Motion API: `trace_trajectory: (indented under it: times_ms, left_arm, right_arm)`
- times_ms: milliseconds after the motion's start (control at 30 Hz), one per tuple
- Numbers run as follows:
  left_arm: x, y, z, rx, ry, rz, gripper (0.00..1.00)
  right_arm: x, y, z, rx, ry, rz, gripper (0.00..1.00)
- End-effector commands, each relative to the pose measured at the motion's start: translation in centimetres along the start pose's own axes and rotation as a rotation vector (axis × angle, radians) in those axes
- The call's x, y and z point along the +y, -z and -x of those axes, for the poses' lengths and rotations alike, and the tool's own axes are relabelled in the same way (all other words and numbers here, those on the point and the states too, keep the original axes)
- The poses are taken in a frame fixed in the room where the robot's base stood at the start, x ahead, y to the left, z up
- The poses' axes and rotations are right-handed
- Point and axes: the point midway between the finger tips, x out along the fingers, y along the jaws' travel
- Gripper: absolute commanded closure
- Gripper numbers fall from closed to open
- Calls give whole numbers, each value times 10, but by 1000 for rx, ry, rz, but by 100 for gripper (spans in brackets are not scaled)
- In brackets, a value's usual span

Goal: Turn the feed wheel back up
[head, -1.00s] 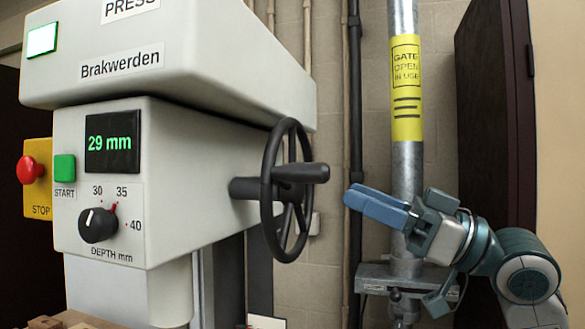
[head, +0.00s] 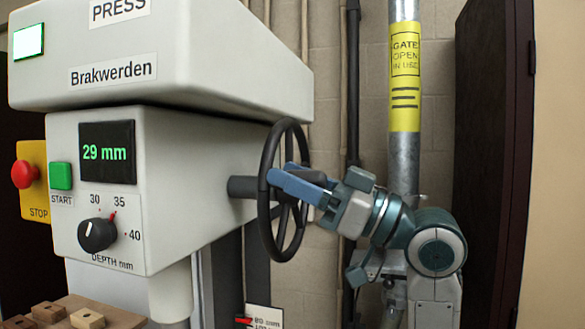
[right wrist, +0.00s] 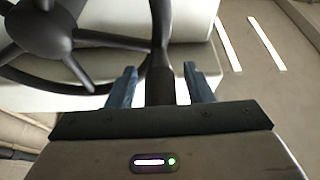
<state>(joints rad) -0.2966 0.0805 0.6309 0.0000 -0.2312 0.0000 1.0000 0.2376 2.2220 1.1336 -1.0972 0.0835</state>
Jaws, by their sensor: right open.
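The black feed wheel (head: 267,208) stands on a shaft at the right side of the press head, with several spokes and a crank handle on its rim side. It also shows in the right wrist view (right wrist: 45,30). My right gripper (head: 283,180) is at the wheel, its blue fingers reaching across it. In the right wrist view the dark handle (right wrist: 160,88) lies between the two fingers, with gaps on both sides, so the gripper is open around it. The green display (head: 107,152) reads 29 mm. My left gripper is not in view.
The depth knob (head: 97,235), green start button (head: 61,176) and red stop button (head: 24,174) are on the press front. A metal post (head: 404,160) with a yellow gate sign stands behind my right arm. Wooden blocks (head: 87,318) lie at the lower left.

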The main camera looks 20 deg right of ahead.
Motion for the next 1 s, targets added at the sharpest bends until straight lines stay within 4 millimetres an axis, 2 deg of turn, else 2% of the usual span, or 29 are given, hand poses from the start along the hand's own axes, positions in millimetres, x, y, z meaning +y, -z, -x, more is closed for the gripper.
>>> trace_trajectory:
  times_ms: [133,400,433,667,867,1000]
  left_arm:
    - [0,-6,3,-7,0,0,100]
    - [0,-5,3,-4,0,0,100]
    - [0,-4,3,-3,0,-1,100]
    - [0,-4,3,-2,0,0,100]
    - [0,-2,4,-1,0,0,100]
    - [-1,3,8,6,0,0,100]
  right_arm:
    - [0,0,-5,-1,1,-1,53]
    - [0,0,-6,-1,0,-1,53]
    - [0,0,-6,-1,0,-1,55]
    - [0,0,-6,-1,0,-1,100]
    - [2,0,-7,-1,-1,-4,100]
    - [12,2,-14,0,-11,-29,100]
